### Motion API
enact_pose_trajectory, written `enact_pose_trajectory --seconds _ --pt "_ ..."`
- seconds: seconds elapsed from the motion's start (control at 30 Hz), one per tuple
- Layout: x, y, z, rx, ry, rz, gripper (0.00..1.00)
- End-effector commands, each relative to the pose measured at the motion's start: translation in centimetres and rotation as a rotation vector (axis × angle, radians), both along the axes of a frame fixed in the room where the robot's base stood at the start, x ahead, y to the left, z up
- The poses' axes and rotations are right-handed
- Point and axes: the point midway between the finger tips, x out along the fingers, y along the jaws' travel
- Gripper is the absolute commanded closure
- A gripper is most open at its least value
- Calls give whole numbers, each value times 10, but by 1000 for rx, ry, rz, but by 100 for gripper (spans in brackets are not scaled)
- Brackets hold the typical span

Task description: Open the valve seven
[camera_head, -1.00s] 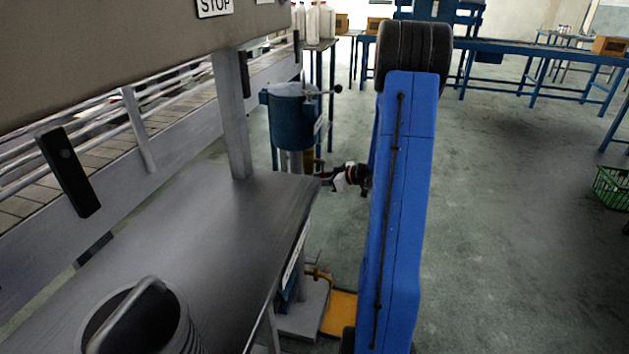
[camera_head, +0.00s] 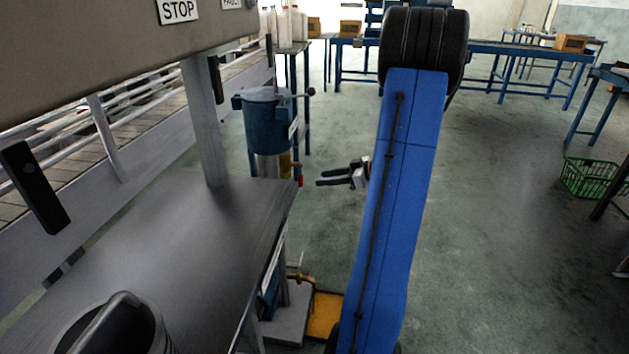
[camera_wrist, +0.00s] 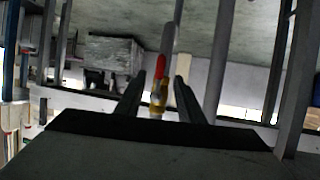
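A small yellow valve (camera_head: 287,165) with a red-tipped handle (camera_head: 299,178) sits low on the blue tank, just beyond the table corner. In the wrist view the red handle (camera_wrist: 160,68) and yellow valve body (camera_wrist: 157,96) show ahead, between the two fingers in the picture. My gripper (camera_head: 319,178) is open and empty, pointing left toward the valve, with a small gap between them in the head view. A second brass-coloured valve (camera_head: 303,277) is lower, beside the grey base. No valve number is readable, so I cannot tell which is seven.
The metal table (camera_head: 180,255) stands at left, its right edge near my gripper. The blue tank (camera_head: 268,122) stands behind its corner. A yellow tray (camera_head: 324,314) lies on the floor. A green basket (camera_head: 588,178) is at right; the floor between is clear.

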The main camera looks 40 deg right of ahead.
Motion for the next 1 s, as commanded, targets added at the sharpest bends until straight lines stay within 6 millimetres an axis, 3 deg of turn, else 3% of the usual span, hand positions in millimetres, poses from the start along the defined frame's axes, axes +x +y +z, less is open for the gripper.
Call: enact_pose_trajectory --seconds 0.3,1.0 --pt "-22 -11 10 0 -1 -1 65" --pt "-22 -11 10 0 -1 0 65"
